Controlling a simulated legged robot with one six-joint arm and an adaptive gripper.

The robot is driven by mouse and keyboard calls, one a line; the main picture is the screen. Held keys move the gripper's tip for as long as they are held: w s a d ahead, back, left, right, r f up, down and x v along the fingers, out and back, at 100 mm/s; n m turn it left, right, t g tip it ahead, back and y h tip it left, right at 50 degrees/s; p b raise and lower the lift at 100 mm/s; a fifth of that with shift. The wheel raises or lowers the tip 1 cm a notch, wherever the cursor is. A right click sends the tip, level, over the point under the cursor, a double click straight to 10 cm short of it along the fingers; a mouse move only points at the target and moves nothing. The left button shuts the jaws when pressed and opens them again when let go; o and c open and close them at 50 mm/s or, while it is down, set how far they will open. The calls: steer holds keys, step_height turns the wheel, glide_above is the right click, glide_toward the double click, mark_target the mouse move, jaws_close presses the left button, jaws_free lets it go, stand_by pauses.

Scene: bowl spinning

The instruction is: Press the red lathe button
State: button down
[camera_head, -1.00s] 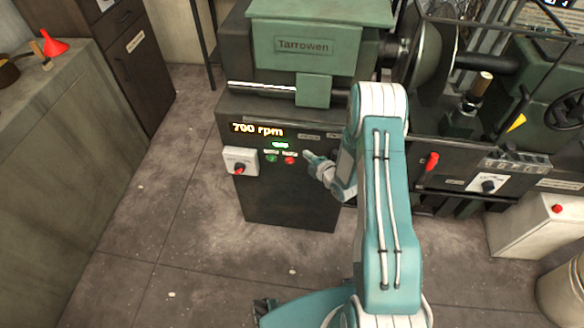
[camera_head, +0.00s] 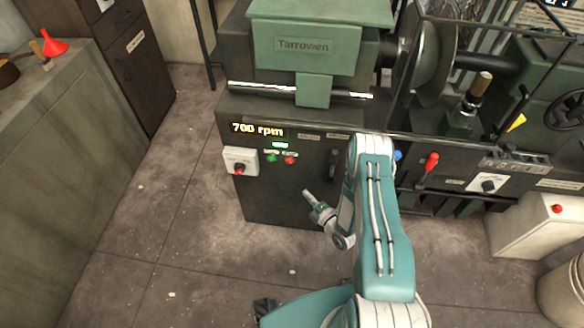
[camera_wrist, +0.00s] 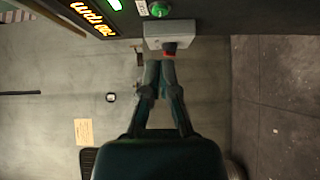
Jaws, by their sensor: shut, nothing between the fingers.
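The red lathe button (camera_head: 290,160) is on the dark front panel of the green lathe, just right of a green button (camera_head: 271,157). My gripper (camera_head: 307,194) is shut and empty. In the head view it appears below and slightly right of the red button, pointing up and left, apart from the panel. In the wrist view my gripper's fingers (camera_wrist: 160,68) are together, with the tips appearing close under a red knob (camera_wrist: 169,50) on a grey-white switch box (camera_wrist: 172,34). The red lathe button cannot be made out in the wrist view.
The rpm display (camera_head: 257,130) reads 700 rpm. The switch box shows in the head view (camera_head: 240,155) left of the buttons. A red-handled lever (camera_head: 431,162) is to the right. A white box with a red button (camera_head: 557,209) stands far right. Floor at left is clear.

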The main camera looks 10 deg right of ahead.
glide_toward(287, 162)
steer(key=w+a, duration=0.2)
steer(key=a, duration=0.2)
steer(key=w, duration=0.2)
steer(key=w+d, duration=0.1)
steer(key=w, duration=0.1)
steer(key=shift+w+d, duration=0.1)
